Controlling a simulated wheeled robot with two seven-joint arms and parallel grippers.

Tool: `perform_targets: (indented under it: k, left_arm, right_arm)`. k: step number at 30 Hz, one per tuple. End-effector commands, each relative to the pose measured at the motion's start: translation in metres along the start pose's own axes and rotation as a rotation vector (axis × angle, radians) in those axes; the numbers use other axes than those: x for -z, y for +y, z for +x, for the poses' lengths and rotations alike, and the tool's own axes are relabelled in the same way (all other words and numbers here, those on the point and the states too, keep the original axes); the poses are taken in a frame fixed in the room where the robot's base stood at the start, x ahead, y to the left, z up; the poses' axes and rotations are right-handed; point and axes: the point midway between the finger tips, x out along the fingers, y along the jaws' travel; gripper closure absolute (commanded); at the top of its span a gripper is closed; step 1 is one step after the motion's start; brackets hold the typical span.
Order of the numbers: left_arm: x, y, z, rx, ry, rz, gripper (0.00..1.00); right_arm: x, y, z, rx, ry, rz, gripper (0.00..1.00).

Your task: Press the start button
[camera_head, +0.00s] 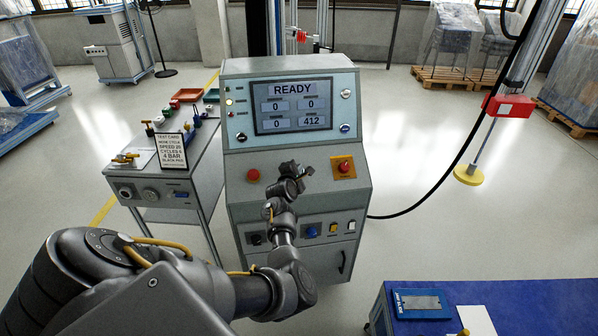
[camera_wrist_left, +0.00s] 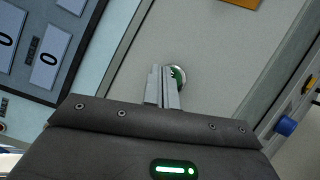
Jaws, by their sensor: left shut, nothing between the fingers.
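The control console (camera_head: 240,207) stands in front of me, and its screen (camera_head: 292,105) reads READY, with 412 at the lower right. My left gripper (camera_head: 308,171) is over the sloped panel, between a red button (camera_head: 253,175) and a red knob on a yellow-orange plate (camera_head: 344,165). In the left wrist view the shut, empty fingers (camera_wrist_left: 163,70) lie in front of a round green button (camera_wrist_left: 178,74) with a silver ring. The fingers cover its left part. I cannot tell whether they touch it. The green button is not visible in the head view. My right gripper is not in view.
A grey cart (camera_head: 206,165) with a text card (camera_head: 170,150) and small parts stands left of the console. A blue table (camera_head: 540,300) is at the lower right. A black cable (camera_head: 440,185) runs to the console's right. Open floor lies around.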

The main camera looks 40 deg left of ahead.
Motion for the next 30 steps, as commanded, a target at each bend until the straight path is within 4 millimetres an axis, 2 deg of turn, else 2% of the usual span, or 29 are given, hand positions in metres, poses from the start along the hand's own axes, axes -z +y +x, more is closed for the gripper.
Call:
perform_targets:
  k: [8,30]
  left_arm:
    - [0.0042,-0.0047,0.0053,0.000,0.000,0.000,1.00]
    - [0.0062,-0.0064,0.0084,0.000,0.000,0.000,1.00]
  right_arm:
    - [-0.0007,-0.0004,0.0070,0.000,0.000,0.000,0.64]
    - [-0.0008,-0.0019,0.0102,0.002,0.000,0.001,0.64]
